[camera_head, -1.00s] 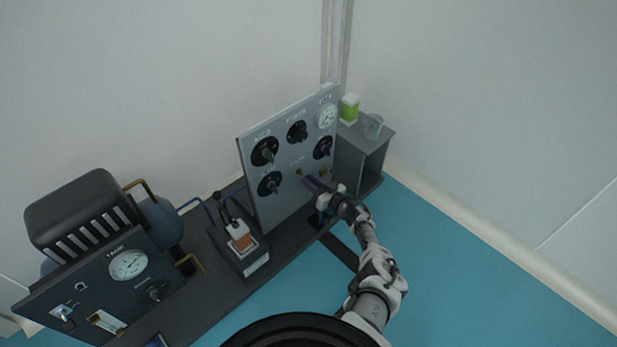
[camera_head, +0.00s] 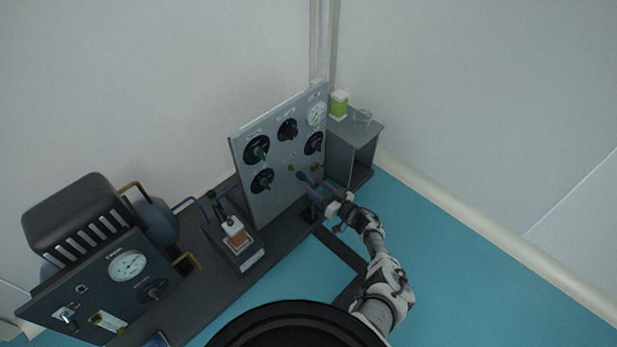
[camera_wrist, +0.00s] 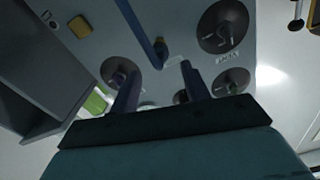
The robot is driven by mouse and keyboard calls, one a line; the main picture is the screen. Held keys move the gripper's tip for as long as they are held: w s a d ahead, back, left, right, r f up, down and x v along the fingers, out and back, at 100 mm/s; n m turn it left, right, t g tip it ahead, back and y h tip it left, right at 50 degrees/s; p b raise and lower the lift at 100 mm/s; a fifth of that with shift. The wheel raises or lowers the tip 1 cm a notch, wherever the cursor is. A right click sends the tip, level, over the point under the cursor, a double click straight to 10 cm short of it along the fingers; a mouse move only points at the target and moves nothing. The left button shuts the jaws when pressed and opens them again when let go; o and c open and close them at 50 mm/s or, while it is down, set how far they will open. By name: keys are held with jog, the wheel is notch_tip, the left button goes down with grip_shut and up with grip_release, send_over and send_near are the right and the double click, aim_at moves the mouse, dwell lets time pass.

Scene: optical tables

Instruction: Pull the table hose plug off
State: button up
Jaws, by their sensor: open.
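My gripper (camera_head: 318,187) is at the lower right of the grey upright panel (camera_head: 285,205), fingers towards it. In the wrist view its two dark fingers (camera_wrist: 155,70) stand wide apart. A blue hose (camera_wrist: 138,20) comes down from the top edge of the wrist view. It ends in a dark blue plug (camera_wrist: 161,48) in front of the panel, seen between and just beyond the fingertips. No finger visibly touches it. I cannot tell whether the plug is seated in a port. In the head view my gripper partly hides this spot.
Several black knobs (camera_head: 262,180) and a gauge (camera_head: 317,112) are on the panel. A brass fitting (camera_wrist: 80,27) is beside the hose. Blue floor (camera_head: 440,230) is free.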

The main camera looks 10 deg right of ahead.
jog(key=p+v, duration=0.1)
jog(key=v, duration=0.6)
dwell(0.4)
